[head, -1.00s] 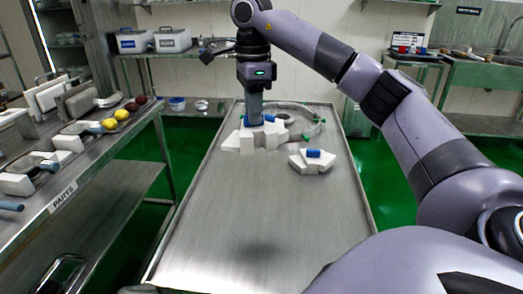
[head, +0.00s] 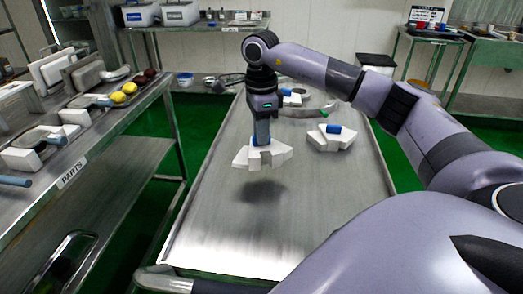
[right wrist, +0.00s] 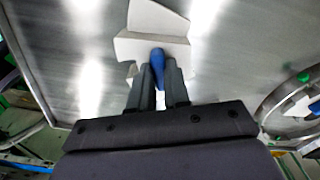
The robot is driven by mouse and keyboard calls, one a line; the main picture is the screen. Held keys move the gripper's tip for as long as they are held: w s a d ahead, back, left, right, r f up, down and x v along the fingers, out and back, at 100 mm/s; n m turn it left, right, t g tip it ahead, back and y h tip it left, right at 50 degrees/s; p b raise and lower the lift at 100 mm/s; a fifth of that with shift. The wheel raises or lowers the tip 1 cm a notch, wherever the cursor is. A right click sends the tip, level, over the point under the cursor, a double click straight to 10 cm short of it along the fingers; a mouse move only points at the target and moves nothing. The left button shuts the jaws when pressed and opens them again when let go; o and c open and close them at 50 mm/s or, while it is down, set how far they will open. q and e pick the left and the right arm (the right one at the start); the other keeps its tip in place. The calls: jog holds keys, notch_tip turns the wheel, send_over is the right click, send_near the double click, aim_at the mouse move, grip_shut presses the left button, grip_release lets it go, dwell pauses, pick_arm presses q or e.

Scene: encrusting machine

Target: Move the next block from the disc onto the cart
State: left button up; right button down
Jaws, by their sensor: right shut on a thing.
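My right gripper (head: 262,143) is shut on a white angular block (head: 270,155) with a blue grip. It holds the block above the long steel top (head: 225,235), with a shadow below it. In the right wrist view the block (right wrist: 155,45) and its blue grip (right wrist: 157,66) show between the fingers. A second white block (head: 325,143) with a blue grip rests on the steel top to the right. A third (head: 292,101) is farther back by a curved grey ring (head: 305,113), partly hidden. I cannot tell whether this ring is the disc. My left gripper is not in view.
A shelf table marked PARTS (head: 70,174) stands at the left with tools, white pieces and yellow and dark red round things. White boxes (head: 180,13) stand on a bench at the back. The near half of the steel top is clear.

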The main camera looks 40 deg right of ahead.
aim_at(261, 150)
jog(key=shift+f, duration=2.8)
jog(key=shift+f, duration=0.15)
jog(key=c, duration=1.1)
grip_release()
notch_tip(261, 150, up, 12)
jog(key=shift+r, duration=0.15)
